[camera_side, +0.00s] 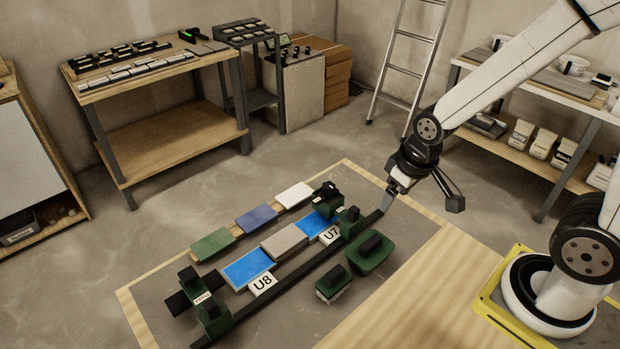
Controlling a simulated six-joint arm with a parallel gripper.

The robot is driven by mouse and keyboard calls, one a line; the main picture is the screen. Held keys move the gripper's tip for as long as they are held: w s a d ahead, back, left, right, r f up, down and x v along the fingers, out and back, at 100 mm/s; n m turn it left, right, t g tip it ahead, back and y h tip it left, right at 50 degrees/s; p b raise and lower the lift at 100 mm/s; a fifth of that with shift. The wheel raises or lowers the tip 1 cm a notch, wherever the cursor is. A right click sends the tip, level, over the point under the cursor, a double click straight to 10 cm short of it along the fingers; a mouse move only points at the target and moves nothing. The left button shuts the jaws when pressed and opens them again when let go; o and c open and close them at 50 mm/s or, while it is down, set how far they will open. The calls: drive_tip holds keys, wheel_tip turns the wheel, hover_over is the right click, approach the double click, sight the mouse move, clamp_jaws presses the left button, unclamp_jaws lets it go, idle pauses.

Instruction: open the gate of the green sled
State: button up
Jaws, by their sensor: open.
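A dark green frame-like assembly (211,314) with a small white label sits at the lower left end of a long black rail (300,277). Another dark green assembly (350,222) stands at the upper right of the tile row, by the U7 card. Which of these is the sled, and where its gate is, I cannot tell at this size. My gripper (389,198) points down near the rail's upper right end, right of that second assembly. It is open, with no object visible in it; its fingertips are small and hard to make out.
Blue beds (248,269) and a beige tile (284,241) lie between the assemblies, with green, purple and white tiles on a strip behind.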

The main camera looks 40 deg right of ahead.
drive_tip(key=w+n+g, duration=0.1)
drive_tip(key=w+n, duration=0.3)
drive_tip(key=w, duration=0.7)
drive_tip(key=n+g, duration=0.1)
drive_tip(key=n, duration=0.3)
hover_over(329, 185)
drive_tip(key=s, duration=0.1)
wheel_tip(329, 185, down, 3)
drive_tip(key=shift+s+r, duration=0.1)
drive_tip(key=shift+w+f+n+g, duration=0.25)
drive_tip(key=shift+w+n+g, duration=0.05)
drive_tip(key=shift+w, duration=0.3)
drive_tip(key=shift+f, duration=0.15)
drive_tip(key=shift+f, duration=3.75)
clamp_jaws()
